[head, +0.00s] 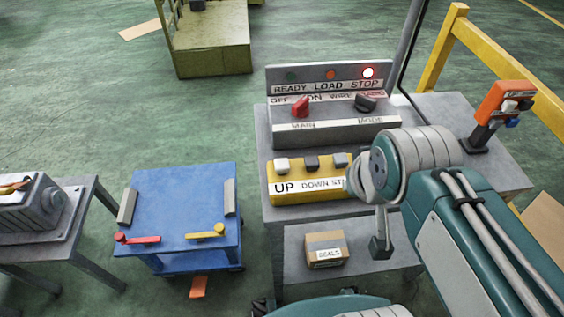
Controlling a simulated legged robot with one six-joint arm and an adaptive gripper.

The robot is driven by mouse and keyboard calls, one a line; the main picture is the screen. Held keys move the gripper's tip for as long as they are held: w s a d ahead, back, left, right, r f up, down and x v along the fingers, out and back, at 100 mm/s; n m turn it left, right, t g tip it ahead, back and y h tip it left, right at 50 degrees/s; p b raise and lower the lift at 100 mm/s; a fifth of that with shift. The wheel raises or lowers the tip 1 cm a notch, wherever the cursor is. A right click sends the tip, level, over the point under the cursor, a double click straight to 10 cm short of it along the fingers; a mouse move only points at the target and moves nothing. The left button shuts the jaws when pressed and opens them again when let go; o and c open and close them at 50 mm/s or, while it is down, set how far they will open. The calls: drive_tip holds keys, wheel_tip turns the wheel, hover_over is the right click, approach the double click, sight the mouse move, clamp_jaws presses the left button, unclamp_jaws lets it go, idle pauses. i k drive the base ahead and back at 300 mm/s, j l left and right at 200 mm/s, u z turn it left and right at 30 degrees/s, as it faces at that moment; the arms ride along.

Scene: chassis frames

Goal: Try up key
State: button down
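The yellow key box (313,200) stands at the front of the grey bench. Its pale UP key (282,165) is at the left, above the "UP" label. A dark key (311,162) sits above "DOWN", and a grey key (340,160) above the partly covered "ST..." label. The UP key looks uncovered; I cannot tell whether it is pressed. The end of my arm (363,180) is at the box's right end, well right of the UP key. My gripper's fingers cannot be made out, and contact with the box is unclear.
Behind is a panel (300,93) with its STOP lamp (368,72) lit, a red MAIN knob (300,106) and a dark MODE knob (366,102). An orange-headed device (497,105) stands right. A SEALS carton (326,249) sits below. A blue cart (180,200) is left.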

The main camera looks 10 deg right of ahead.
sight(282, 166)
drive_tip(key=k+j, duration=0.1)
drive_tip(key=j, duration=0.35)
drive_tip(key=k+j, duration=0.1)
drive_tip(key=j, duration=0.3)
drive_tip(key=k+j, duration=0.1)
drive_tip(key=j, duration=0.35)
drive_tip(key=z, duration=0.05)
